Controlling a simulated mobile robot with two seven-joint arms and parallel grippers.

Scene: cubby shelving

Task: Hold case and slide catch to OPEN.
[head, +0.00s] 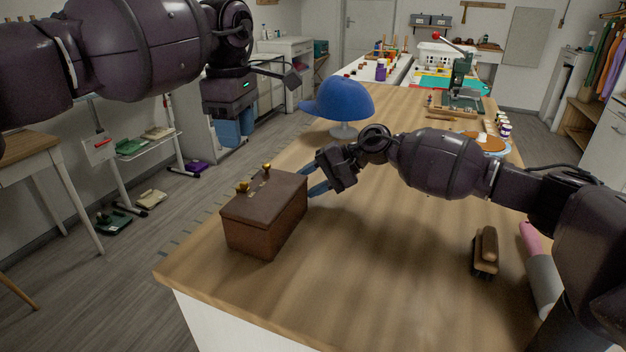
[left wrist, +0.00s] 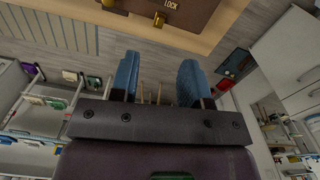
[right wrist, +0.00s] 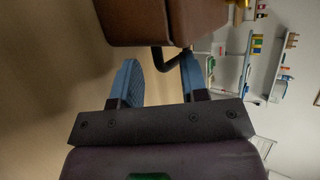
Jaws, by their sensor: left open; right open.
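The brown case (head: 262,218) stands on the near left part of the wooden bench. Two brass catch pieces (head: 243,187) show on its top. The left wrist view shows a brass piece (left wrist: 159,19) near the word LOCK on the case (left wrist: 190,12). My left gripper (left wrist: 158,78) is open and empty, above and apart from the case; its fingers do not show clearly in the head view. My right gripper (head: 314,182) is open at the case's right side. In the right wrist view, the case's dark handle (right wrist: 165,62) reaches between its blue fingers; contact is unclear.
A blue cap (head: 340,99) on a stand is behind my right gripper. A brush (head: 486,250) and a pink and grey roller-like object (head: 540,265) lie at the right. The bench (head: 370,290) is clear in front. Its left edge runs close beside the case.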

